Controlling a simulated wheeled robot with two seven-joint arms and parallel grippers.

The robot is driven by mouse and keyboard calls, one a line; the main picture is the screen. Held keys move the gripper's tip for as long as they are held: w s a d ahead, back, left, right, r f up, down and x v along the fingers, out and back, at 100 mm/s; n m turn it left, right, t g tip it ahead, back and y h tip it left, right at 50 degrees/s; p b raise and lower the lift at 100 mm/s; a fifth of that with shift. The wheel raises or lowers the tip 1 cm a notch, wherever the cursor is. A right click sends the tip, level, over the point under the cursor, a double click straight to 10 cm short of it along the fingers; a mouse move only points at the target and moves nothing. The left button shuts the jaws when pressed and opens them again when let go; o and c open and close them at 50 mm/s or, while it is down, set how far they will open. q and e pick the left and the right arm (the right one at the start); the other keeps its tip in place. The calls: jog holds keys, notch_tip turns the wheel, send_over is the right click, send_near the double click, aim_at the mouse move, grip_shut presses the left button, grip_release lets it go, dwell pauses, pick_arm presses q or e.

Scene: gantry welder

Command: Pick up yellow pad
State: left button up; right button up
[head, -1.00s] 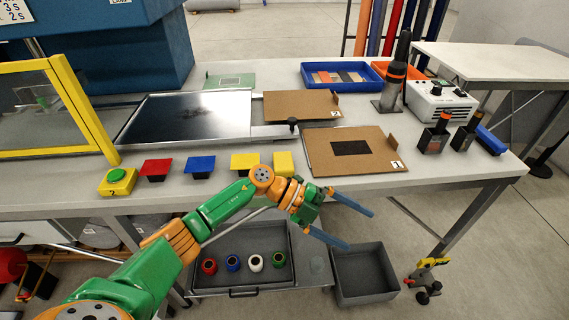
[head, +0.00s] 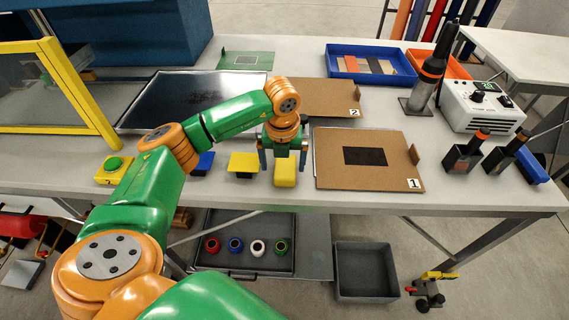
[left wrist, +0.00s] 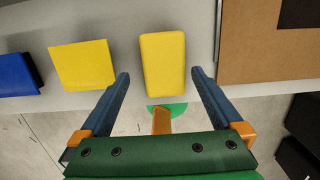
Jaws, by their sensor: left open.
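A plain yellow block (head: 285,174) stands near the front edge of the bench; it also shows in the left wrist view (left wrist: 162,62). A flat yellow plate (head: 243,161) on a dark base sits just left of it, also in the left wrist view (left wrist: 84,64). I cannot tell which of the two is the yellow pad. My left gripper (head: 283,158) is open and points down over the block. In the left wrist view its fingertips (left wrist: 160,75) lie on either side of the block's near end, with gaps. The right gripper is not in view.
A blue pad (head: 204,163) and a green button on a yellow box (head: 112,169) lie further left. A cardboard sheet marked 1 (head: 340,178) lies close on the right. The bench's front edge is near. An empty grey bin (head: 366,274) stands below.

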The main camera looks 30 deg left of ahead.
pick_arm(q)
jog(key=shift+w+a+f, duration=0.1)
jog(key=shift+w+f, duration=0.45)
jog(key=shift+f, duration=0.2)
jog(key=shift+w, duration=0.2)
jog(key=shift+s, duration=0.3)
jog(key=shift+f+b, duration=0.15)
jog(key=shift+b, duration=0.15)
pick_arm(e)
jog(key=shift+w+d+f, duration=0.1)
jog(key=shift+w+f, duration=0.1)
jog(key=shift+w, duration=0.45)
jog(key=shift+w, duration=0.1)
